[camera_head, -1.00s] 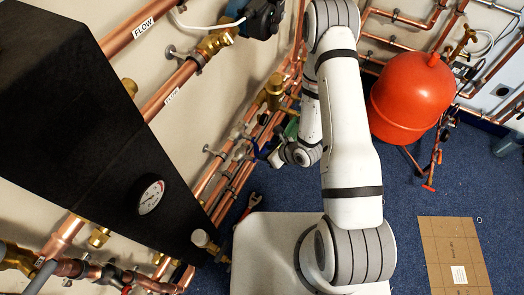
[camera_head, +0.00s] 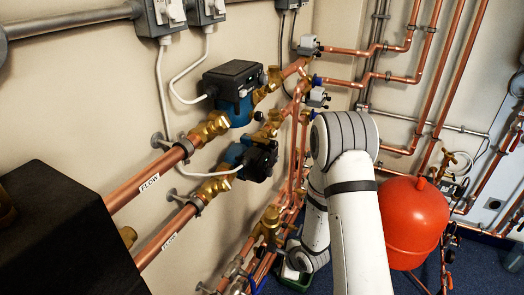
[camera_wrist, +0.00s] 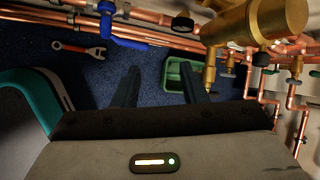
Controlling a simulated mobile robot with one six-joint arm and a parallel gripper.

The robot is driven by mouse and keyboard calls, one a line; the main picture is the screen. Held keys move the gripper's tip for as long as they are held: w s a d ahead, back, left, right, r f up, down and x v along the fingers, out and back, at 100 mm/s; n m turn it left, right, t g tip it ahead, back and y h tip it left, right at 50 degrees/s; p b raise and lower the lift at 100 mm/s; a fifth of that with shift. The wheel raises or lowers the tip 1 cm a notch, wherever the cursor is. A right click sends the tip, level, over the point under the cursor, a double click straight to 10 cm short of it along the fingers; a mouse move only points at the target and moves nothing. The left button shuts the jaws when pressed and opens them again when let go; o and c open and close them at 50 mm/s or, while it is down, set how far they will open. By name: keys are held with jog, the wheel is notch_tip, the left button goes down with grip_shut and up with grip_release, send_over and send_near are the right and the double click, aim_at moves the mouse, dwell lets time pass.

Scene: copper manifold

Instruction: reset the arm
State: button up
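My white arm (camera_head: 355,225) rises from the bottom of the head view and bends at a grey-banded joint near the middle. Its far part folds down behind, close to the copper pipes. My gripper (camera_wrist: 159,68) shows in the wrist view with its two dark fingers apart and nothing between them. It points toward the blue floor. In the head view the gripper is hidden.
A brass fitting (camera_wrist: 240,35) is close on the fingers' right. A green tray (camera_wrist: 177,74) and a red-handled wrench (camera_wrist: 80,48) lie on the floor. Copper pipes (camera_head: 150,185) line the wall; a red tank (camera_head: 412,215) stands right of my arm.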

jog(key=s+d+r+n+h+p, duration=0.15)
jog(key=d+r+n, duration=0.3)
jog(key=r, duration=0.65)
jog(key=s+d+r+n+h+p, duration=0.1)
jog(key=d+r+n+h, duration=0.3)
jog(key=r, duration=0.6)
jog(key=s+r+n+g+y+p, duration=0.1)
jog(key=s+r+n+g+p, duration=0.1)
jog(key=s+r+n, duration=0.9)
jog(key=s+r, duration=0.5)
jog(key=r, duration=0.1)
jog(key=shift+s+d+g, duration=0.25)
jog(key=shift+s+g, duration=0.05)
jog(key=shift+g, duration=0.1)
jog(key=shift+y, duration=0.25)
